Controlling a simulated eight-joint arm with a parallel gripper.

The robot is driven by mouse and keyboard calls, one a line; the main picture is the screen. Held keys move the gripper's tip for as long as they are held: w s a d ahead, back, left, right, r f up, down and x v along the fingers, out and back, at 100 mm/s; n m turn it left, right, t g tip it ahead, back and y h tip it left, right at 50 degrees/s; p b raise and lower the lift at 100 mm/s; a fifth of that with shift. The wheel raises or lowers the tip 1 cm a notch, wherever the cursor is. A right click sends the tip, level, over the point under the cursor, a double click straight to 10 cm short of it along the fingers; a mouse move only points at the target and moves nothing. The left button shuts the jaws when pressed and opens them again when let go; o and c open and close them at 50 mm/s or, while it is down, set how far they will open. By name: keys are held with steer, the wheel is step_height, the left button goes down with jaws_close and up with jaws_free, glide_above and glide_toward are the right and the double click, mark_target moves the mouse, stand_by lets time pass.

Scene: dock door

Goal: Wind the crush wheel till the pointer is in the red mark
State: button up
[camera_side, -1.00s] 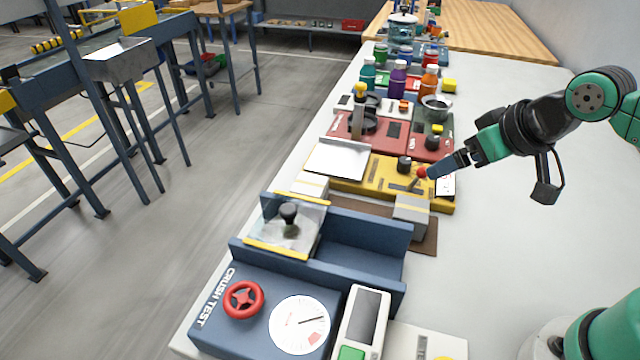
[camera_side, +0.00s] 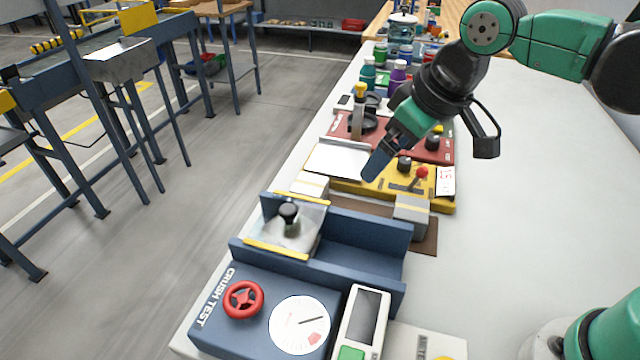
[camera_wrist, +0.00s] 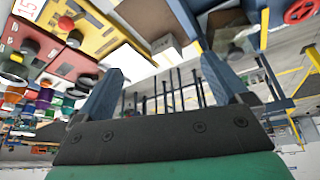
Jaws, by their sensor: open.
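The red crush wheel (camera_side: 243,299) sits on the blue crush test box (camera_side: 213,331) at the front of the bench. Beside it on the same box is a white round dial (camera_side: 299,325) with a thin dark pointer and a red mark near its lower edge. The pointer lies to the upper right of the red mark, apart from it. My gripper (camera_side: 370,178) is over the yellow panel, well behind the wheel, and holds nothing. In the wrist view its two blue fingers (camera_wrist: 160,90) are spread apart. The red wheel also shows there at the top right (camera_wrist: 302,10).
A blue channel (camera_side: 370,245) with a clear, knobbed plate (camera_side: 290,232) stands between my gripper and the wheel. The yellow panel (camera_side: 350,188) carries a red-knobbed lever (camera_side: 421,172). A handheld device (camera_side: 362,322) stands right of the dial. The bench's right side is clear.

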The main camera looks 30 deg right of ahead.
mark_target(240, 296)
steer(key=a+n+g, duration=0.1)
steer(key=a, duration=0.3)
steer(key=a+f+n+g, duration=0.1)
steer(key=a+n, duration=0.1)
steer(key=a, duration=0.2)
steer(key=a+n, duration=0.1)
steer(key=a, duration=0.3)
steer(key=shift+w+a+f+n+g, duration=0.2)
steer(key=shift+w+a+n+g, duration=0.1)
steer(key=shift+a+g, duration=0.1)
steer(key=s+a+f+n, duration=0.1)
steer(key=a, duration=0.1)
steer(key=s+a+f+n+g+h, duration=0.1)
steer(key=a, duration=0.2)
steer(key=s+a+f+n, duration=0.1)
steer(key=a, duration=0.2)
steer(key=shift+s+a+f+g, duration=0.15)
steer(key=shift+a+f+g, duration=0.05)
steer(key=shift+g, duration=0.1)
steer(key=shift+s+a+f, duration=0.1)
steer(key=shift+a+f, duration=0.1)
steer(key=shift+f, duration=2.7)
steer(key=c, duration=1.3)
steer(key=shift+o, duration=0.2)
steer(key=shift+m, duration=1.3)
steer(key=o, duration=1.3)
steer(key=shift+c, duration=0.2)
steer(key=shift+r, duration=0.1)
